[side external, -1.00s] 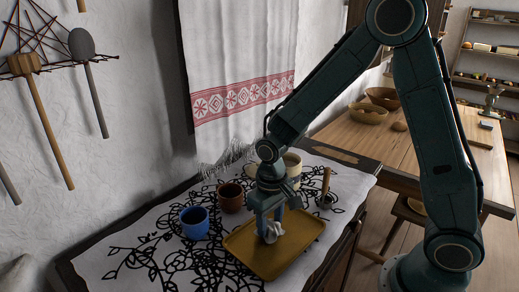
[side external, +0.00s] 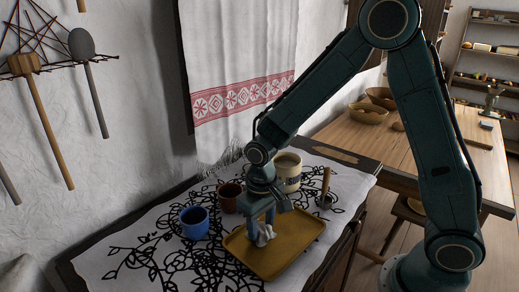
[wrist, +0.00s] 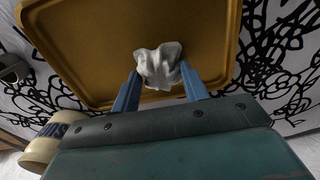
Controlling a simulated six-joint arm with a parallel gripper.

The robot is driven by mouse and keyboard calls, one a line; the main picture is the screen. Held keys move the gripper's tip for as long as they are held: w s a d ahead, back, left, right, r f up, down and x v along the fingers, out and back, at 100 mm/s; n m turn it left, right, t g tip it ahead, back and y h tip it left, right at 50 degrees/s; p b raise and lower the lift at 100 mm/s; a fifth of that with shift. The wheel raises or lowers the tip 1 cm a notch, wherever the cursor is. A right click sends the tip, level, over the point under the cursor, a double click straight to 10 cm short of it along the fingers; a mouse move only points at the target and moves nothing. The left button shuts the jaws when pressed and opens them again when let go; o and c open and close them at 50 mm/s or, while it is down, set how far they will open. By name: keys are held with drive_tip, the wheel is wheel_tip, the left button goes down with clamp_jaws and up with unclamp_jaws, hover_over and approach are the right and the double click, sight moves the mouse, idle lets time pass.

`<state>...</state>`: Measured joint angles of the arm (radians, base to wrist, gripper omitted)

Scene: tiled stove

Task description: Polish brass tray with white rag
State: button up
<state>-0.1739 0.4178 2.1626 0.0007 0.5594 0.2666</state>
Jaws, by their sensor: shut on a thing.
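The brass tray (side external: 285,248) lies flat on the patterned cloth, a yellow-brown rectangle with a raised rim. It also fills the top of the wrist view (wrist: 95,50). The white rag (side external: 265,236) is a crumpled bundle at the tray's left part. In the wrist view the rag (wrist: 158,66) sits between my two blue fingers, against the tray surface. My gripper (side external: 262,228) is shut on the rag and points down over the tray. The underside of the rag is hidden, so I cannot tell exactly how it touches the tray.
A cream pot (side external: 289,172) stands behind my gripper. A dark holder with a wooden handle (side external: 325,190) stands near the tray's far right. The front-left cloth (side external: 130,262) is clear.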

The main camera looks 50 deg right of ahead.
drive_tip(key=shift+s+a, duration=0.15)
drive_tip(key=shift+s, duration=1.4)
wheel_tip(320, 180, up, 8)
drive_tip(key=shift+w+r, duration=0.1)
drive_tip(key=shift+w, duration=0.05)
